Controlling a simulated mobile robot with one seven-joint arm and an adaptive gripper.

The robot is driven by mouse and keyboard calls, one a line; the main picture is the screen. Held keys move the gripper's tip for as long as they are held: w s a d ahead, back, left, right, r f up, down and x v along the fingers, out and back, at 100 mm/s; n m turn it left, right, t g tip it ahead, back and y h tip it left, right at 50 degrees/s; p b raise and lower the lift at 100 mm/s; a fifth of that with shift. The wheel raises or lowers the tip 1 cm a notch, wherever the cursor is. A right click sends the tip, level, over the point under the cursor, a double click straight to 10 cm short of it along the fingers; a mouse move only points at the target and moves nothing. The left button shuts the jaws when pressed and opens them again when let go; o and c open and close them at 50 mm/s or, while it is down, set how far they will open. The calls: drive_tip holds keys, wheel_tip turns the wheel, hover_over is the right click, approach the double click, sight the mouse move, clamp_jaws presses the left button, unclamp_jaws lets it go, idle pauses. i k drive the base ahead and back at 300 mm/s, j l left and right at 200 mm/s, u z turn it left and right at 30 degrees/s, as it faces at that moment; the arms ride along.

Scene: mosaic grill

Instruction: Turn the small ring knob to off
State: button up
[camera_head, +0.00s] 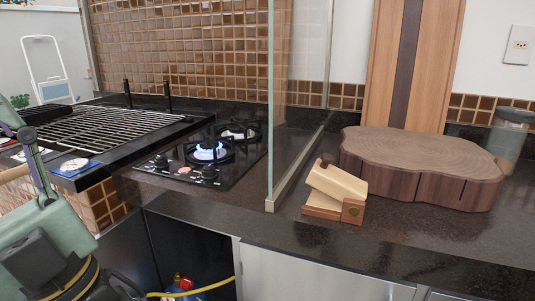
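A black two-burner gas hob (228,175) is set into the dark counter left of a glass panel. A blue flame (209,151) burns on the nearer burner. The farther burner (238,133) shows no clear flame. Two small black knobs stand on the hob's front edge, a left knob (162,160) and a right knob (208,173). I cannot tell which knob serves the small ring, and their pointer marks are too small to read. Parts of my arm show at the left edge, apart from the knobs. My gripper's fingers cannot be made out.
A grill rack (95,132) lies left of the hob. An upright glass panel (270,110) borders the hob's right side. A wooden press (335,192) and a thick wood block (420,165) stand right of it. A gas bottle (185,285) sits below the counter.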

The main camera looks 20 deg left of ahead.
sight(164, 163)
drive_tip(key=k+j+u, duration=0.1)
drive_tip(key=u, duration=1.25)
